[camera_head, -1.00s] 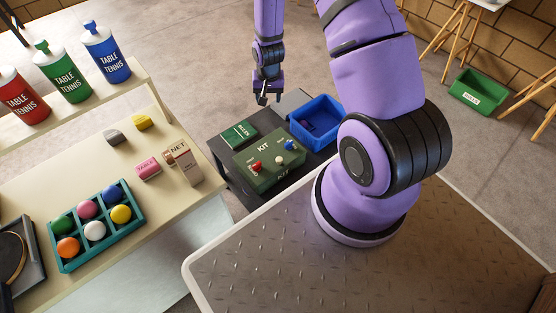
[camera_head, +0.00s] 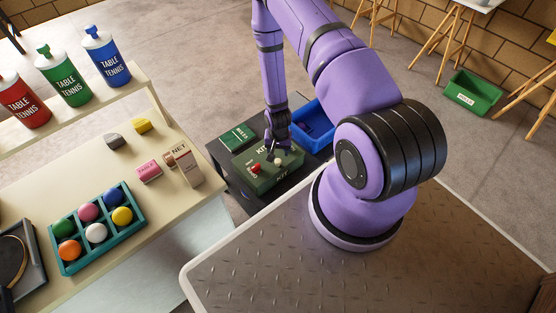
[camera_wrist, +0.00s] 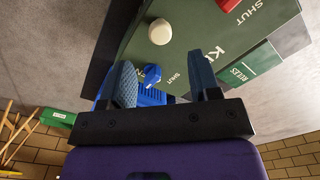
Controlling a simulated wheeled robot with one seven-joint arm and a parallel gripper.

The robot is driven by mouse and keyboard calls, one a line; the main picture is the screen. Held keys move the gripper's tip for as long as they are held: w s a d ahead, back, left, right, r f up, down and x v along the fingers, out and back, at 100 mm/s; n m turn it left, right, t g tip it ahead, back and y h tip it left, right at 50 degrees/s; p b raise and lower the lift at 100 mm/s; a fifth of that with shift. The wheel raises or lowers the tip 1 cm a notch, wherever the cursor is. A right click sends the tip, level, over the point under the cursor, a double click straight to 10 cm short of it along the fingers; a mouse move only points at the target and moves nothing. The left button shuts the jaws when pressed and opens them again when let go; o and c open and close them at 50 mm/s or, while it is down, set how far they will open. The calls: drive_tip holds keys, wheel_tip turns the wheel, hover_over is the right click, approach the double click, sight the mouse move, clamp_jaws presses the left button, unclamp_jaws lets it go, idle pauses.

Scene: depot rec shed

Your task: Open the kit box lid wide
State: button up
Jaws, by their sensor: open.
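The kit box (camera_head: 257,182) is a green box with its lid down, on a dark low stand. My gripper (camera_wrist: 163,78) is open, pointing down over the box's far right part. I cannot tell whether a finger touches the knob.
A green rules booklet (camera_head: 237,137) lies beside the box on the dark stand (camera_head: 224,166). A blue bin (camera_head: 316,128) stands right behind the box, close to my gripper. A cream table (camera_head: 150,222) with a ball tray and small boxes is at left.

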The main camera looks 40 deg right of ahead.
sight(278, 160)
wheel_tip(278, 160, down, 7)
drive_tip(key=shift+r, duration=0.15)
idle(0.4)
clamp_jaws()
drive_tip(key=shift+r, duration=0.1)
